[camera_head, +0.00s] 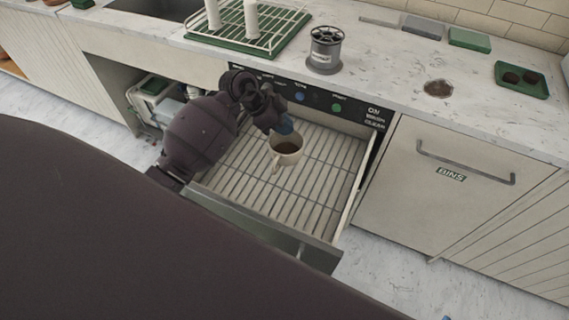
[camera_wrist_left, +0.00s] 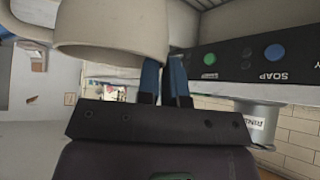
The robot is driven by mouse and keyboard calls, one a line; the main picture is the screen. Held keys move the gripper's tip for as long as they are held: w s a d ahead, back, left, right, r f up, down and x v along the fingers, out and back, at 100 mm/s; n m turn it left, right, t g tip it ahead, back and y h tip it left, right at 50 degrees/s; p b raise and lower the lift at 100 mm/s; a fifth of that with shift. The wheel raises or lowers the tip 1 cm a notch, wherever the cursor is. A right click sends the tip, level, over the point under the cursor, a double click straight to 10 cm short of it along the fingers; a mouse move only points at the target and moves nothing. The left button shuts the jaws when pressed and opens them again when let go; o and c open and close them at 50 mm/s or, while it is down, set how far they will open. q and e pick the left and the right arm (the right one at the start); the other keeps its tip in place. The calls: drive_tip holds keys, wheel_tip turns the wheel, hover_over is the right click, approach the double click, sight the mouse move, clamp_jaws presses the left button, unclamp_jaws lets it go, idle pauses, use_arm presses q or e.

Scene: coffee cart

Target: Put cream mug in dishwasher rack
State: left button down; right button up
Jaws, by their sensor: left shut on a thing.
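The cream mug (camera_head: 287,149) is upright over the dishwasher rack (camera_head: 310,194), with its dark inside showing and its handle toward the front left. My left gripper (camera_head: 284,128) is shut on the mug's far rim with its blue fingertips. In the left wrist view the mug (camera_wrist_left: 118,30) fills the upper left beside the blue fingers of my left gripper (camera_wrist_left: 165,80). The rack is pulled out and its wire slots look empty. I cannot tell whether the mug's base touches the wires. My right gripper is not in view.
A control panel (camera_head: 318,98) with coloured buttons runs behind the rack. The counter above holds a green drying rack (camera_head: 245,45), a grey canister (camera_head: 325,50) and a green tray (camera_head: 522,79). A BINS door (camera_head: 440,180) stands right of the rack.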

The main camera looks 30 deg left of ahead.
use_arm(q)
wheel_tip(320, 180, down, 17)
drive_tip(key=b, duration=0.3)
drive_tip(key=shift+r+b, duration=0.15)
drive_tip(key=shift+b, duration=0.2)
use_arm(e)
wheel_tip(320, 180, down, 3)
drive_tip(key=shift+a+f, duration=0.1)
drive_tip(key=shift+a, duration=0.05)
use_arm(q)
drive_tip(key=shift+a+f, duration=0.1)
drive_tip(key=shift+f, duration=0.45)
drive_tip(key=c, duration=1.3)
unclamp_jaws()
drive_tip(key=shift+o, duration=0.2)
drive_tip(key=p+v, duration=0.2)
drive_tip(key=v, duration=1.1)
drive_tip(key=shift+w+d+r+p, duration=0.2)
drive_tip(key=shift+d+p, duration=0.05)
drive_tip(key=shift+p, duration=0.1)
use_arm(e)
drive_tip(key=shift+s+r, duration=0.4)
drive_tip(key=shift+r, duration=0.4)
